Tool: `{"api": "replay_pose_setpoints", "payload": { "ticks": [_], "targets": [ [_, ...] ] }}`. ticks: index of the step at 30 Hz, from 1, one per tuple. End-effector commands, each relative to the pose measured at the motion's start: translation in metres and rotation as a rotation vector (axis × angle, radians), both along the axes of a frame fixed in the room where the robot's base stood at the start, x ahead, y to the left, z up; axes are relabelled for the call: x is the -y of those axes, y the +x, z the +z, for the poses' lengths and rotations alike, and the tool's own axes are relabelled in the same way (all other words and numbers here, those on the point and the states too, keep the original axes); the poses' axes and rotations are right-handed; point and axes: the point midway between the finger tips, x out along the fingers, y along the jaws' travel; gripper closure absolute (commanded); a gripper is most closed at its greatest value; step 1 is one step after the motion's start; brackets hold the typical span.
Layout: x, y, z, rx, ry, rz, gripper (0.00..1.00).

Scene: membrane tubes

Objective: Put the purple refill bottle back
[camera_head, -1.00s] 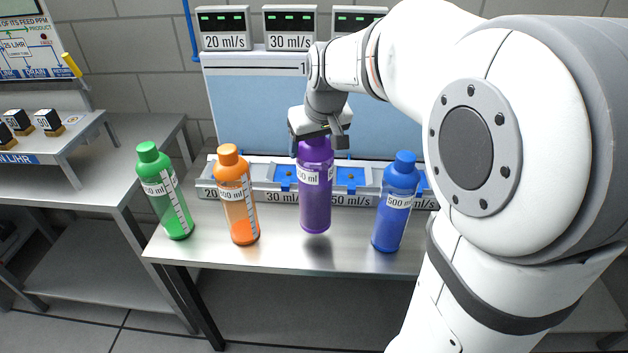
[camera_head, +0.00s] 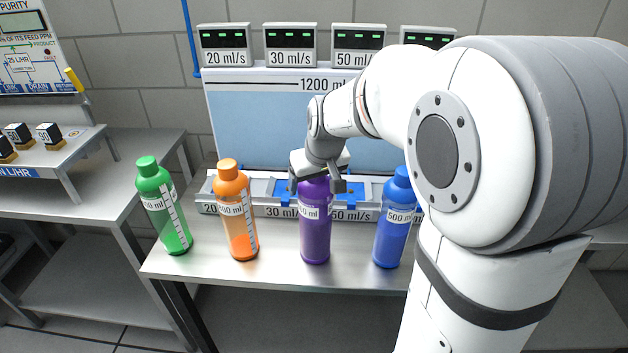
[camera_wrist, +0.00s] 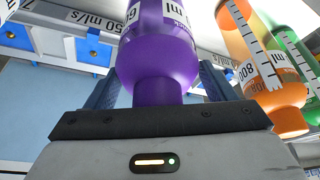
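The purple refill bottle (camera_head: 315,236) stands upright on the steel table (camera_head: 270,279), between the orange bottle (camera_head: 238,215) and the blue bottle (camera_head: 391,233). My gripper (camera_head: 316,187) is over its top, pointing down, with a finger on each side of the purple cap. In the wrist view the purple bottle (camera_wrist: 160,45) shows its cap between my gripper's fingers (camera_wrist: 160,85), with a gap on both sides. The gripper is open and holds nothing. Part of the cap is hidden in the head view.
A green bottle (camera_head: 165,208) stands at the left end of the row. Behind the row is the machine's dosing tray (camera_head: 258,192) with blue slots, below a light blue panel (camera_head: 255,120). My arm covers the right side.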

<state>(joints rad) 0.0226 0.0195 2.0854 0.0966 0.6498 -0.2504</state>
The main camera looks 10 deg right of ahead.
Motion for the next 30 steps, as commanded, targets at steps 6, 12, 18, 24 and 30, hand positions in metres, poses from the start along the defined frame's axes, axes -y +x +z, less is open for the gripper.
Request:
{"api": "replay_pose_setpoints", "payload": {
  "ticks": [6, 12, 18, 24, 30],
  "targets": [
    [0.000, 0.000, 0.000, 0.000, 0.000, 0.000, 0.07],
    [0.000, 0.000, 0.001, 0.000, 0.000, -0.001, 0.07],
    [0.001, -0.005, 0.019, 0.004, 0.000, -0.001, 0.07],
    [0.004, -0.022, 0.059, 0.006, 0.000, -0.003, 0.07],
    [0.006, -0.037, 0.094, 0.003, 0.000, -0.002, 0.07]
  ]
}}
